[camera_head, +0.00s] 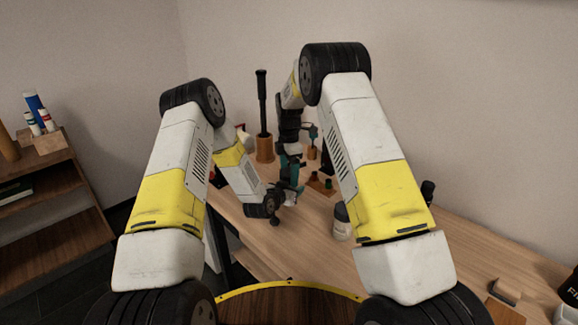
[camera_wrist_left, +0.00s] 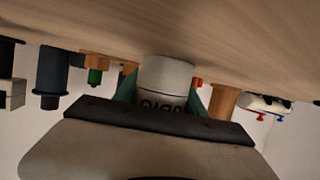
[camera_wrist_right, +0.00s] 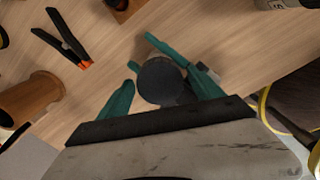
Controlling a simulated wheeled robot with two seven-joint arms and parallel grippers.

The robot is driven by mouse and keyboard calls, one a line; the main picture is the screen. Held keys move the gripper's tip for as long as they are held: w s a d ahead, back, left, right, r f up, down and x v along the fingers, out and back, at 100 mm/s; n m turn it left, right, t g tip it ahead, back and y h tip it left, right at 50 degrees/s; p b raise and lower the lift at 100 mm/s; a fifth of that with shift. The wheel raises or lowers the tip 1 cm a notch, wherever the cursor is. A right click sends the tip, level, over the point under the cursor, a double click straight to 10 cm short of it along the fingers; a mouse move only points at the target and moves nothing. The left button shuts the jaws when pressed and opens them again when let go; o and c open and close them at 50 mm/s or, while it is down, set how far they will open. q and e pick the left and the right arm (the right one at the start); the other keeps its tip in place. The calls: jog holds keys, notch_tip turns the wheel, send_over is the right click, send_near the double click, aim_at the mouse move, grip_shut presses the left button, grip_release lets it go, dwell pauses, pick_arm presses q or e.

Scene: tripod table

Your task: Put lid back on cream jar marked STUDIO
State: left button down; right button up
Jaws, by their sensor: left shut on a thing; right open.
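My left gripper (camera_wrist_left: 160,108) is shut on a pale cream jar (camera_wrist_left: 165,76); the part of its lettering that shows, upside down in the left wrist view, looks like the end of STUDIO. The jar's base is close to or on the wooden table; its top is hidden there behind the gripper body. In the right wrist view a round dark disc (camera_wrist_right: 161,81), which looks like the lid, lies between the open teal fingers of my right gripper (camera_wrist_right: 158,92). It looks to be over the jar; I cannot tell how it sits. In the head view both grippers meet mid-table, my right (camera_head: 291,152) above.
Another pale jar with a dark top (camera_head: 341,222) stands to the right of the grippers. A wooden cup (camera_head: 265,149) holding a tall black object stands behind. Small wooden and green items (camera_head: 320,183) lie near the grippers. The front right tabletop (camera_head: 465,250) is mostly clear.

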jog(key=c, duration=1.3)
jog(key=o, duration=1.4)
jog(key=shift+r, duration=2.25)
jog(key=o, duration=0.5)
jog(key=shift+c, duration=0.2)
